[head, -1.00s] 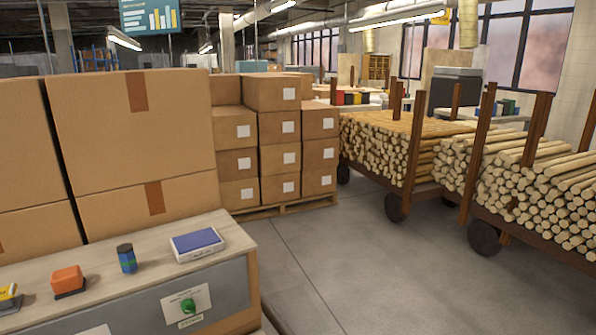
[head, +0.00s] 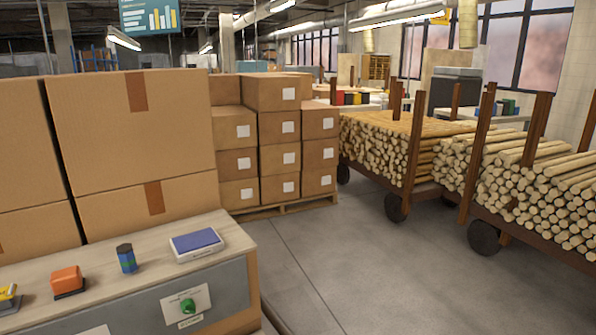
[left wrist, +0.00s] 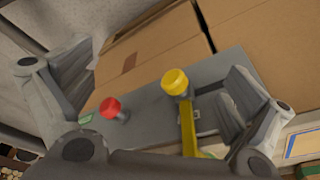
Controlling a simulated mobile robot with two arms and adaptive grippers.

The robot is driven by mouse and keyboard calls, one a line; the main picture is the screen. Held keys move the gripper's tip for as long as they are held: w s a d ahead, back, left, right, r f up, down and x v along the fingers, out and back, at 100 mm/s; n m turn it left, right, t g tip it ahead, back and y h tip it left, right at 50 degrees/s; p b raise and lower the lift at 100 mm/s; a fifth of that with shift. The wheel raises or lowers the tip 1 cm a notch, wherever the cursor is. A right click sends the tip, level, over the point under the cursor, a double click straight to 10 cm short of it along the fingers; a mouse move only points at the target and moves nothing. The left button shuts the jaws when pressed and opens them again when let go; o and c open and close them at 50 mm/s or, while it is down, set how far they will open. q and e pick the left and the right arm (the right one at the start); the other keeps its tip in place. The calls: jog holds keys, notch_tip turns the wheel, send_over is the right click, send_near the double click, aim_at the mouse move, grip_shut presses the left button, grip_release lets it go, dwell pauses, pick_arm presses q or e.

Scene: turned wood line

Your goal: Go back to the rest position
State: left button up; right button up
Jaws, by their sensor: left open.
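My left gripper (left wrist: 155,95) shows in the left wrist view with its two fingers spread wide apart; it is open and I see nothing held between them. Beyond the fingers, a red knob (left wrist: 110,108) and a yellow knob (left wrist: 175,82) stand on a grey panel (left wrist: 228,66). A yellow bar runs down from beside the yellow knob, partly hidden by my gripper. Neither gripper shows in the head view. My right gripper is not in any view.
Cartons (head: 135,130) stand behind. Log carts (head: 400,185) stand right; the floor (head: 350,265) between is clear.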

pick_arm(q)
jog(key=s+a+f+g, duration=0.1)
jog(key=s+a+f, duration=0.2)
jog(key=s+f, duration=1.5)
jog(key=shift+f+g, duration=0.3)
jog(key=shift+f, duration=0.5)
jog(key=shift+a, duration=0.1)
